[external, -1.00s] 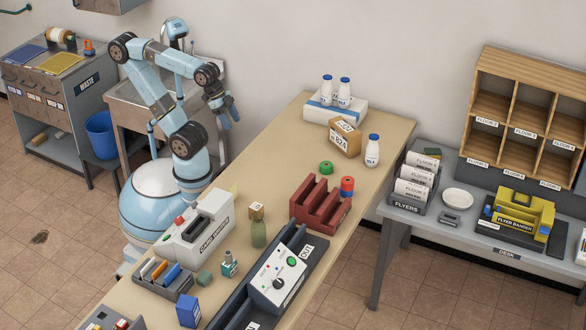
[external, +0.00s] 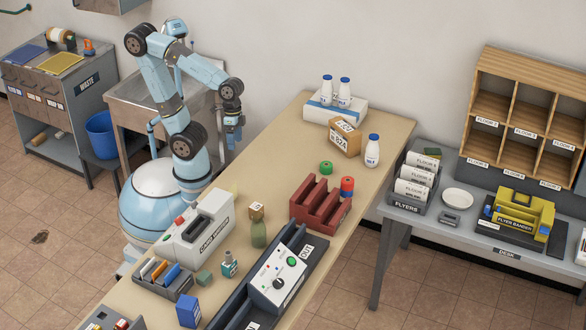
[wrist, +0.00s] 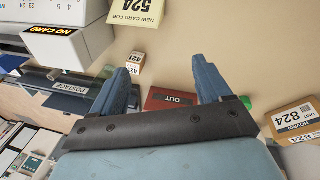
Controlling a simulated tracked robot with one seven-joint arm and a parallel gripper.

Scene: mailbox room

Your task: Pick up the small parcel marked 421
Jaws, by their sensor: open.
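The small parcel marked 421 (wrist: 136,58) is a little brown box with a white label. It lies on the tan counter and shows between my finger tips, nearer the left finger, in the wrist view. In the external view a small tan box (external: 257,210), likely the same parcel, stands by a green bottle; its number is too small to read there. My gripper (external: 235,145) is open and empty, above the counter's left edge and apart from the parcel. In the wrist view its two blue fingers (wrist: 163,72) are spread.
The card machine (external: 195,230) stands left of the parcel. The green bottle (external: 259,235) is just in front of it. A red slotted holder (external: 335,215) is to the right. A larger 824 box (wrist: 290,120) is farther back. The counter (external: 265,165) is bare behind the parcel.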

